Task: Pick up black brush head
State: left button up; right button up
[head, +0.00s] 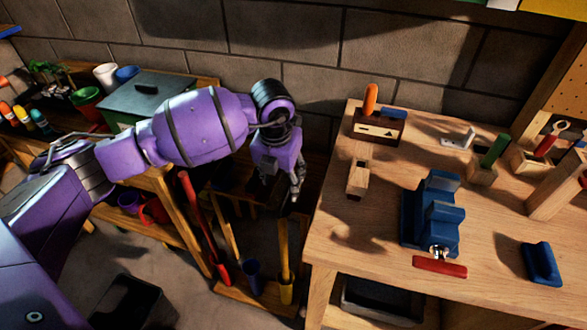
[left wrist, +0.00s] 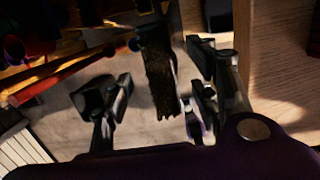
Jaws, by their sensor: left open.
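The black brush head (left wrist: 160,72), a dark block with ragged bristles, shows in the left wrist view. It lies in the gap between the two fingers of my left gripper (left wrist: 155,105), with clear space on its left side and the right finger close to its right side. The gripper is open and not closed on it. In the head view my left gripper (head: 284,190) points down beside the workbench's left edge, above the rack of long-handled tools. There the brush head is dark and mostly hidden behind the fingers. My right gripper is not in view.
The wooden workbench (head: 330,225) stands close on the right, with a blue vise (head: 432,215) and several blocks on it. A red-handled tool (head: 203,230) and a yellow handle (head: 284,255) stand below. Shelves with pots are at the left; a block wall is behind.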

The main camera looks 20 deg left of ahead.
pick_arm(q)
jog(key=f, duration=0.2)
jog(key=shift+s+f, duration=0.35)
jog(key=f, duration=0.4)
jog(key=shift+w+a, duration=0.1)
jog(key=shift+w, duration=0.2)
jog(key=shift+f, duration=0.35)
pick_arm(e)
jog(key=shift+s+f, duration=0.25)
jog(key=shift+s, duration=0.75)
pick_arm(q)
jog(key=c, duration=1.1)
jog(key=shift+r, duration=0.1)
jog(key=shift+c, duration=0.6)
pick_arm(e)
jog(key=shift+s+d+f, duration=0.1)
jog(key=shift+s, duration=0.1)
